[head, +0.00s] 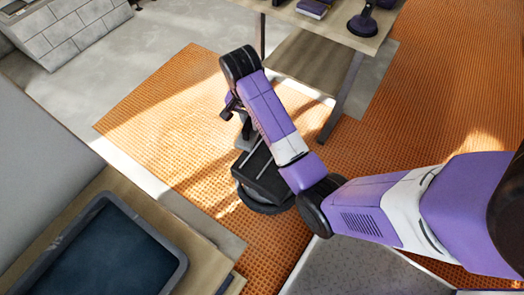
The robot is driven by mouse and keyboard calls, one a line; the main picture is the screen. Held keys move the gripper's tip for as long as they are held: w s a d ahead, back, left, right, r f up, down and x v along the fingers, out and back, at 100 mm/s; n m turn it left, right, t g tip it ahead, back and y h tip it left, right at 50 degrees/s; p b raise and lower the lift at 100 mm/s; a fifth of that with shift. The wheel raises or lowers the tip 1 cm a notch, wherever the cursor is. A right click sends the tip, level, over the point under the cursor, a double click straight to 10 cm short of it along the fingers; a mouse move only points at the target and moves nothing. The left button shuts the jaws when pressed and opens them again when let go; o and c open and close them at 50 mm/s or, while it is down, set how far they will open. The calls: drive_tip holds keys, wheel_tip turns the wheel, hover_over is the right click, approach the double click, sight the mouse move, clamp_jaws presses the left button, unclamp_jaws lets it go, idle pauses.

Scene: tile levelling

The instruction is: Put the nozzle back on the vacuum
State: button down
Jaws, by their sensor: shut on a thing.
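My gripper (230,110) is at the end of my purple arm, above the orange floor, left of the arm's last links. It is shut on a small dark part, mostly hidden by the gripper and wrist; I take this to be the nozzle, but its shape is not clear. Just below and to the right stands a dark, boxy body with a rounded black base (262,207), likely the vacuum. My arm covers its right side. A short dark upright piece with a grey part (245,143) shows between gripper and body; I cannot tell whether they touch.
A wooden table (336,25) at the top holds a purple round-based tool (362,24) and a purple box (313,8). Its legs stand behind my arm. A dark blue tray (95,255) lies on a wooden surface at lower left. Tile blocks (65,32) stand at upper left. Orange floor left of my gripper is clear.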

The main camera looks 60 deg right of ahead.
drive_tip(key=s+d+m, duration=0.2)
drive_tip(key=d+m, duration=0.1)
drive_tip(key=b, duration=0.4)
approach(262, 155)
drive_tip(key=shift+d+f+b, duration=0.15)
drive_tip(key=shift+f+b, duration=0.35)
drive_tip(key=shift+f, duration=1.4)
drive_tip(key=c, duration=1.3)
unclamp_jaws()
drive_tip(key=shift+f, duration=0.15)
